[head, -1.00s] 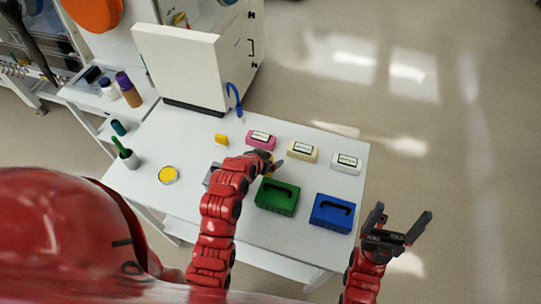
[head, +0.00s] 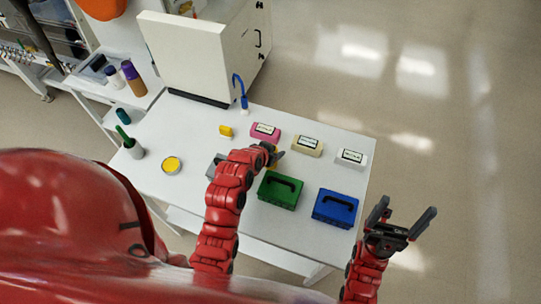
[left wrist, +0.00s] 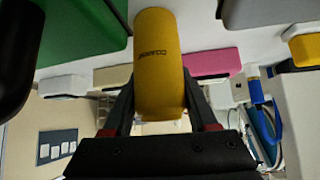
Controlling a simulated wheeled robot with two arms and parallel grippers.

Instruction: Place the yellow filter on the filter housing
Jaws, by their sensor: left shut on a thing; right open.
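The yellow filter (left wrist: 158,65), a cylinder with dark lettering, sits between the fingers of my left gripper (head: 273,154), which is shut on it. In the head view only a bit of yellow shows at that gripper, and my left arm hides the rest. A grey box (head: 214,167) lies on the table just left of my left arm, partly covered by it; I cannot tell for certain whether it is the filter housing. It seems to show in the left wrist view (left wrist: 262,12) too. My right gripper (head: 402,222) is open and empty, off the table's right side.
Green (head: 279,190) and blue (head: 335,208) boxes stand at the table's front. Pink (head: 265,131), beige (head: 307,146) and white (head: 350,159) labelled boxes are behind. A yellow block (head: 226,131), a yellow-topped tin (head: 172,165) and a green-handled cup (head: 132,147) stand left.

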